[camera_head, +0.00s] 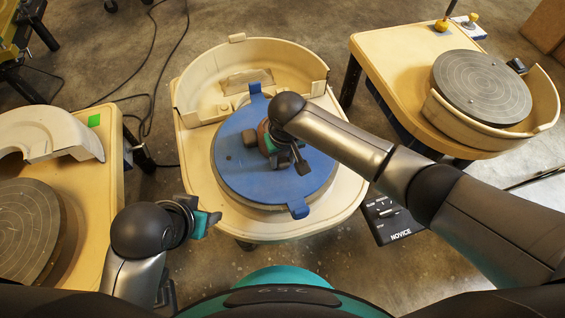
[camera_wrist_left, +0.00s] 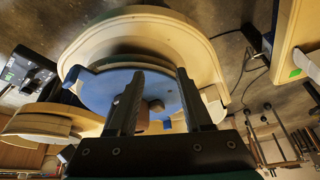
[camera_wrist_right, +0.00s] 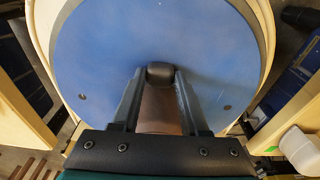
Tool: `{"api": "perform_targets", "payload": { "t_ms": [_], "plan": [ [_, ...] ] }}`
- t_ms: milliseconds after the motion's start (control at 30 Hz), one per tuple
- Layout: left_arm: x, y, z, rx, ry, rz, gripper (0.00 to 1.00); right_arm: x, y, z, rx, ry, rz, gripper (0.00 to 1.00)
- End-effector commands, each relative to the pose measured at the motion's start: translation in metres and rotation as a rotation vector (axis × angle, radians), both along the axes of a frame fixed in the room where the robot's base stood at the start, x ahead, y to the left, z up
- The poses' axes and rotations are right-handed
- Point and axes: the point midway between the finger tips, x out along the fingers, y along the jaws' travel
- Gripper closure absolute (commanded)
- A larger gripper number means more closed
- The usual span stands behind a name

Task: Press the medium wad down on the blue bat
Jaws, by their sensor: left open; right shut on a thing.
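The blue bat (camera_head: 232,178) lies on the middle wheel; it also fills much of the right wrist view (camera_wrist_right: 90,60). My right gripper (camera_head: 276,153) is over the bat, shut on a small dark grey-brown wad (camera_wrist_right: 160,72) between its fingertips. The wad appears at or close to the bat; contact cannot be told. A browner, rounded surface (camera_wrist_right: 160,110) shows between the fingers, partly hidden. A grey-brown lump (camera_head: 250,139) shows left of the gripper in the head view. My left gripper (camera_head: 203,220) is open and empty, front-left of the bat, which its wrist view shows beyond the fingers (camera_wrist_left: 95,92).
The middle wheel has a cream splash pan (camera_head: 310,66) behind the bat. A second wheel with a grey disc (camera_head: 482,88) stands at the right, a third (camera_head: 25,225) at the left. A NOVICE pedal box (camera_head: 395,222) is on the floor. Cables lie back left.

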Motion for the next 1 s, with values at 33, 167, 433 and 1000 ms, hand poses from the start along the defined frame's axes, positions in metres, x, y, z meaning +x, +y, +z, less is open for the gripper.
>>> {"api": "perform_targets", "payload": {
  "t_ms": [33,167,433,1000],
  "plan": [
    [0.0,0.0,0.0,0.0,0.0,0.0,0.5,0.0,0.0,-0.001,0.0,0.0,0.0,1.0],
    [0.0,0.0,0.0,0.0,0.0,0.0,0.5,0.0,0.0,-0.001,0.0,0.0,0.0,1.0],
    [0.0,0.0,0.0,0.0,0.0,0.0,0.5,0.0,0.0,-0.001,-0.001,0.0,0.001,0.26],
    [0.001,0.0,-0.025,0.003,0.027,-0.001,0.5,0.0,0.0,-0.001,-0.001,0.0,0.001,0.21]
  ]
}}
